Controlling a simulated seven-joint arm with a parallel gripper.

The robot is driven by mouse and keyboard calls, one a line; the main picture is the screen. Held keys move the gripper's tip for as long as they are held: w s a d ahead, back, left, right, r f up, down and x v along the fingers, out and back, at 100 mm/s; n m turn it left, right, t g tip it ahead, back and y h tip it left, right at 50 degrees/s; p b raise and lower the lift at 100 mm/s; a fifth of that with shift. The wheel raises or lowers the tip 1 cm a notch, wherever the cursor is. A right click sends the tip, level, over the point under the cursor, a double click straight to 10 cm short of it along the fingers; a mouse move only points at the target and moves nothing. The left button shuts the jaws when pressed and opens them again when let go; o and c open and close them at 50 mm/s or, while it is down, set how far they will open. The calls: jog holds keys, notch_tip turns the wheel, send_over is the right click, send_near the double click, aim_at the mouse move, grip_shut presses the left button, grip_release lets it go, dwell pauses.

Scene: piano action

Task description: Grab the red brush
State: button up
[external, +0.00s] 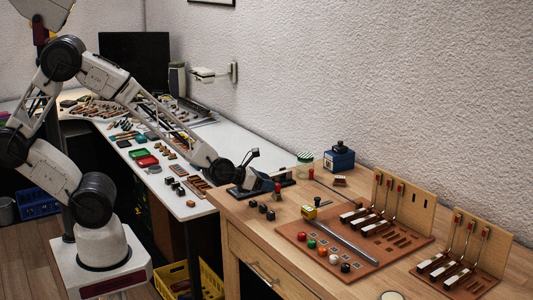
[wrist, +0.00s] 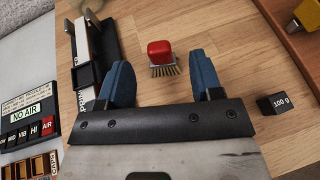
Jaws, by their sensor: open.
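The red brush (wrist: 159,49) has a red block handle and tan bristles. In the wrist view it is on the wooden bench top, just beyond and between the tips of my blue fingers. My gripper (wrist: 160,66) is open, with nothing between its fingers. In the external view my gripper (external: 266,183) is low over the left part of the wooden bench, and the red of the brush (external: 278,188) shows small beside it, partly hidden.
A dark rack (wrist: 96,50) stands close to the left finger. A black 100 g weight (wrist: 281,104) lies to the right, with a yellow block (wrist: 309,14) farther off. A brown tray (external: 290,230) with coloured balls and key models fills the bench's right side.

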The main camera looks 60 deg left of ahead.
jog(key=shift+w+d+f, duration=0.15)
jog(key=shift+w+f, duration=0.15)
jog(key=shift+w, duration=0.35)
jog(key=shift+w, duration=0.1)
jog(key=shift+x, duration=2.5)
jog(key=c, duration=1)
jog(key=shift+r, duration=0.2)
jog(key=shift+r, duration=1.55)
jog(key=s+a, duration=0.1)
jog(key=s, duration=0.4)
jog(key=s+a+r, duration=0.1)
jog(key=s+a, duration=0.1)
jog(key=s, duration=0.3)
jog(key=s+a, duration=0.2)
jog(key=s, duration=0.3)
jog(key=shift+a+r, duration=0.15)
jog(key=shift+r, duration=0.15)
